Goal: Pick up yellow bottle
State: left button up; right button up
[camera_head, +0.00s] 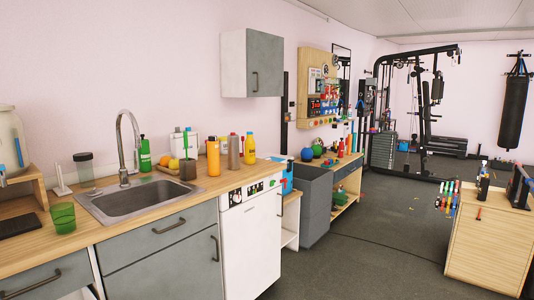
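A yellow bottle (250,150) stands upright on the wooden countertop (215,184), toward its back right end. A grey-brown bottle with a red cap (233,153) stands just left of it. An orange bottle (213,160) stands further left and nearer the front edge. Neither of my grippers is in view.
A sink with a tall faucet (122,140) is set in the counter's left part, with a green cup (63,217) beside it. A wall cabinet (251,63) hangs above the bottles. A dishwasher (250,235) is below. Open floor (380,255) lies to the right.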

aim_at(249, 145)
jog(key=z, duration=0.7)
jog(key=i, duration=1.9)
jog(key=u, duration=0.5)
jog(key=i, duration=1.1)
jog(key=u, duration=1.15)
